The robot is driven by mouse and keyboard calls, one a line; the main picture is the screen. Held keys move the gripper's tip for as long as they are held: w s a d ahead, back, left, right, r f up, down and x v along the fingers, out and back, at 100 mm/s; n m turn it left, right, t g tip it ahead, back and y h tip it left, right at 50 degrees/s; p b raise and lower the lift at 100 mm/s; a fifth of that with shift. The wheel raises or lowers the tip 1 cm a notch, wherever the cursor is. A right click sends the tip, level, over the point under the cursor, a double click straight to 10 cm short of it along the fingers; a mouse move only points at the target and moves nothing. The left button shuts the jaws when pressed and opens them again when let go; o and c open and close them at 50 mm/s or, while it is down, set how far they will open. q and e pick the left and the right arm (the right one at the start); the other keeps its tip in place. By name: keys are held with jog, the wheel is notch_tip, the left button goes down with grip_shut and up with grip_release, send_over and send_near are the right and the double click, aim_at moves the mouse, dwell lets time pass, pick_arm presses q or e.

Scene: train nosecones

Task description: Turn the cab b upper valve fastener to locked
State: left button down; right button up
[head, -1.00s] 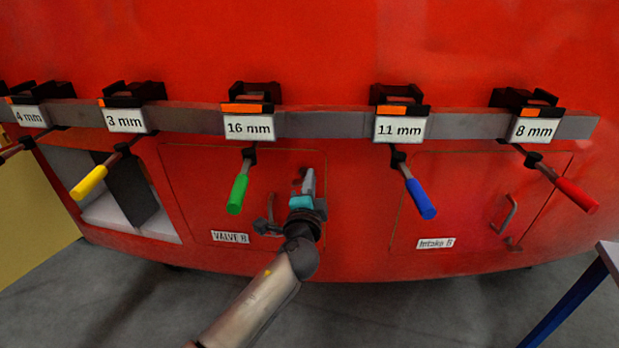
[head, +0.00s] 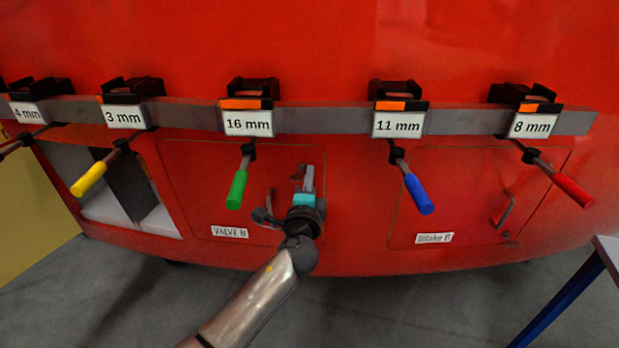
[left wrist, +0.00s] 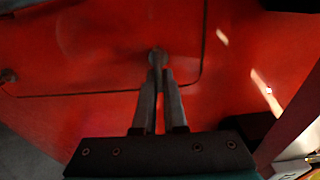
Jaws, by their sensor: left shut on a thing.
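The Valve B panel (head: 200,185) is a red door outlined by a thin seam on the red train front. My left gripper (head: 308,172) is at the upper right part of this panel. In the left wrist view, the left gripper (left wrist: 158,75) has its fingers close together on a small round grey fastener (left wrist: 157,56), near the rounded corner of the seam. The fingers partly hide the fastener, so its lock position cannot be read. In the head view my gripper hides it. My right gripper is not in view.
A grey rail (head: 310,121) above holds several labelled tools. The green-handled 16 mm tool (head: 237,188) hangs left of my gripper, and the blue-handled 11 mm tool (head: 418,192) hangs to the right. The panel's handle (head: 266,216) is left of my wrist. Another round fastener (left wrist: 8,75) shows in the wrist view.

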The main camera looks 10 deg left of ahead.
pick_arm(q)
jog(key=c, duration=1)
grip_release()
jog(key=shift+s, duration=0.1)
jog(key=s, duration=0.5)
jog(key=s+d, duration=0.1)
jog(key=s, duration=0.4)
jog(key=s+d+p, duration=0.1)
jog(key=s, duration=0.4)
jog(key=shift+d, duration=0.15)
jog(key=shift+w, duration=0.1)
